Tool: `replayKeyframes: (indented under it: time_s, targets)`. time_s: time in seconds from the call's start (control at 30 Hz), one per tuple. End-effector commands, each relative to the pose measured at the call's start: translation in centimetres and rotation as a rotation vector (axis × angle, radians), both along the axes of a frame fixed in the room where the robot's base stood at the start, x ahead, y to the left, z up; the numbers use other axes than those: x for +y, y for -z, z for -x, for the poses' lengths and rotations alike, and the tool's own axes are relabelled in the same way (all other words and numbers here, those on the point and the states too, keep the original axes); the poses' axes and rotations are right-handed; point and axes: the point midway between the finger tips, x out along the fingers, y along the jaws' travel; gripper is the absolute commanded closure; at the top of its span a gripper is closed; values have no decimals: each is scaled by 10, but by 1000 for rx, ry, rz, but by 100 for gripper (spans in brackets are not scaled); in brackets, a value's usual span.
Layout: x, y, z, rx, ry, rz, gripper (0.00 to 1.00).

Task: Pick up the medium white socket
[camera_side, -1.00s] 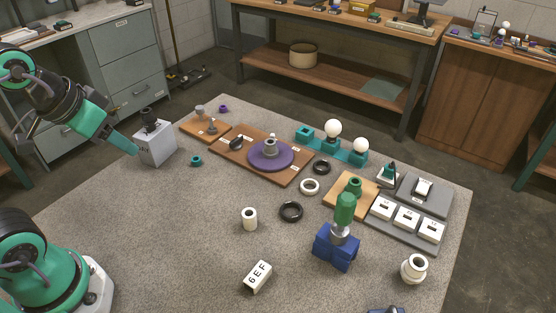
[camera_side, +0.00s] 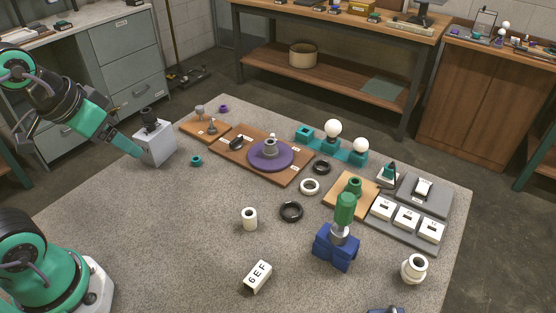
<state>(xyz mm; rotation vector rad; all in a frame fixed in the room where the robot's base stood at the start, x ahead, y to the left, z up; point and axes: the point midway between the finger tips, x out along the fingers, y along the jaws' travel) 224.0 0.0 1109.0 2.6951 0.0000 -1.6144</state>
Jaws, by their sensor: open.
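Two white socket-like pieces stand on the grey table. One is a plain short cylinder with a dark opening, the white socket (camera_side: 249,219), upright left of centre. The other is a wider, flanged white socket (camera_side: 414,268) near the right front edge. I cannot tell from the picture which one is the medium socket. My gripper (camera_side: 126,145) is at the left, at the end of the teal and black arm, beside a grey box and well away from both sockets. It is open and nothing shows in it.
The grey box (camera_side: 155,150) with a black top is close to my gripper. A white ring (camera_side: 310,187) and a black ring (camera_side: 291,211) lie mid-table. A blue vise (camera_side: 336,248) holds a green-handled part. A lettered white block (camera_side: 258,276) lies in front. The left table area is mostly clear.

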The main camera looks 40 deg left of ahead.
Motion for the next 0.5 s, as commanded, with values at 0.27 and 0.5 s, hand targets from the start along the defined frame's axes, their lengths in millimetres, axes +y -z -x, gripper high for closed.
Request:
replayKeyframes:
  time_s: [0.27,0.5]
  targets:
    - [0,-21,-1,-4,0,0,28]
    - [-2,-54,-3,-1,6,1,28]
